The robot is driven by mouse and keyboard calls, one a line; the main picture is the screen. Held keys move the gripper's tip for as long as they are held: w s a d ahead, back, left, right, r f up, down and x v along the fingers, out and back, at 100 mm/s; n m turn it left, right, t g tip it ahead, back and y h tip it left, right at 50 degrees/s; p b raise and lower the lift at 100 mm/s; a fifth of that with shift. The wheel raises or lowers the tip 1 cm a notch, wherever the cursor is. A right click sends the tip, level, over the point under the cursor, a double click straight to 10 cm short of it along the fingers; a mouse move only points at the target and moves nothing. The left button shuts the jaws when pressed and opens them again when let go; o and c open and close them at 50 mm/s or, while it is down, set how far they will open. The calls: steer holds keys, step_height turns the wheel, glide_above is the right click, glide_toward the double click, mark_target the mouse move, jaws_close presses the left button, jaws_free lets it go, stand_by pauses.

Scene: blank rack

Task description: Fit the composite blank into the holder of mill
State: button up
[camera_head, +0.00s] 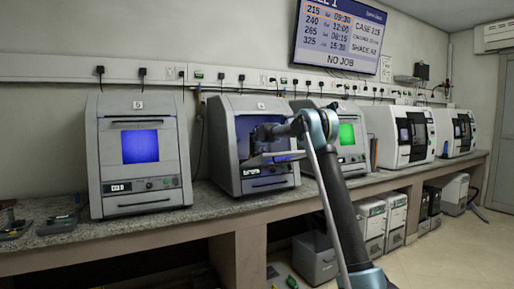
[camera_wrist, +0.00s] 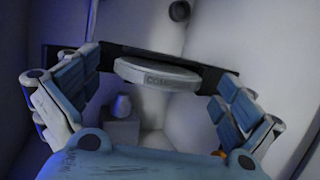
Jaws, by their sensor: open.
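The composite blank (camera_wrist: 157,74) is a pale disc with letters starting "COM" on its edge, seen in the wrist view. It sits at a dark holder bar (camera_wrist: 205,71) inside the mill chamber, level with the bar's middle. I cannot tell whether it is fully seated. My gripper (camera_wrist: 160,86) is open, its blue-padded fingers spread to the left and right of the disc with gaps on both sides. In the head view my arm reaches into the open front of the second mill (camera_head: 225,140). The blank and gripper fingers are hard to make out there.
A mill with a blue window (camera_head: 140,185) stands to the left, and one with a green window (camera_head: 347,158) to the right. More white machines (camera_head: 385,125) follow along the counter (camera_head: 215,215). Chamber walls (camera_wrist: 275,50) lie close around my gripper. A wall screen reads "NO JOB" (camera_head: 352,62).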

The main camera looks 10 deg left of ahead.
steer(key=c, duration=1.4)
steer(key=shift+o, duration=0.2)
